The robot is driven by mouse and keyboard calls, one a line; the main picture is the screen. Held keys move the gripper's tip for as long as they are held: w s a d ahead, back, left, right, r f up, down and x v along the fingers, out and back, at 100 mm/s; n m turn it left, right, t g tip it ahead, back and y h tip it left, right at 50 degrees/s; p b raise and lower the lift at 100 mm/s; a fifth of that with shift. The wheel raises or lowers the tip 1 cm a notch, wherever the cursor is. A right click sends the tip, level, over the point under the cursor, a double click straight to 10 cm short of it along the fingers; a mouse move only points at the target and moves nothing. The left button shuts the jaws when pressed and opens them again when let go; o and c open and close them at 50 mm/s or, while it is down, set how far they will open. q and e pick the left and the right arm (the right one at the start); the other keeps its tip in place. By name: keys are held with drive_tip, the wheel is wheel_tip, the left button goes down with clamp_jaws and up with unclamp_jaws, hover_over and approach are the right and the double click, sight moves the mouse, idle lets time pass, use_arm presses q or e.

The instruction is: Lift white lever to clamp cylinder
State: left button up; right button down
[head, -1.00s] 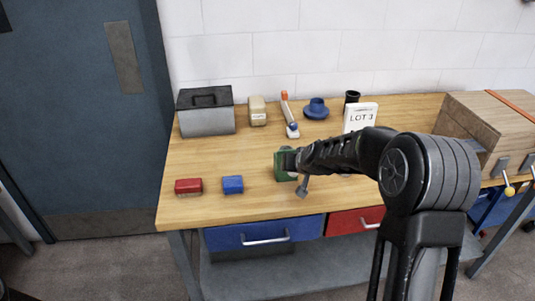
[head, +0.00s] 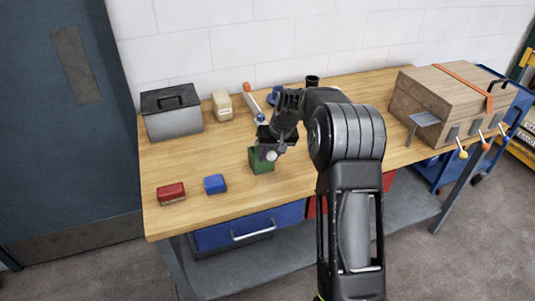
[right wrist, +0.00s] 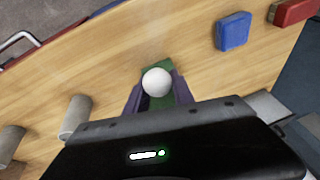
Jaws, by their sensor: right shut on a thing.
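My right gripper (head: 268,150) is at the green block-shaped clamp (head: 262,164) near the middle of the bench. In the right wrist view, the gripper's two fingers (right wrist: 156,94) stand either side of a white ball knob (right wrist: 156,82), shut on it. I take the knob as the end of the white lever; the rest of the lever is hidden. The green clamp (right wrist: 158,67) shows just behind the knob. Two grey cylinders, one of them the nearer cylinder (right wrist: 76,117), stand apart at left in the wrist view. Whether either is the clamp's cylinder I cannot tell. My left gripper is not in view.
A blue block (head: 215,184) and a red block (head: 171,193) lie left of the clamp. A grey toolbox (head: 173,117), tan container (head: 222,106) and orange-ended tool (head: 254,101) are behind. A wooden crate (head: 447,107) stands at right.

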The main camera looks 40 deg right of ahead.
sight(275, 154)
drive_tip(key=shift+s+f, duration=0.1)
drive_tip(key=shift+f, duration=0.05)
drive_tip(key=c, duration=1.1)
unclamp_jaws()
drive_tip(key=shift+s+r, duration=0.1)
drive_tip(key=shift+r, duration=0.45)
drive_tip(key=b+v, duration=0.2)
drive_tip(key=v, duration=0.4)
drive_tip(key=shift+s+r, duration=0.15)
drive_tip(key=shift+r, duration=0.25)
drive_tip(key=shift+f, duration=0.1)
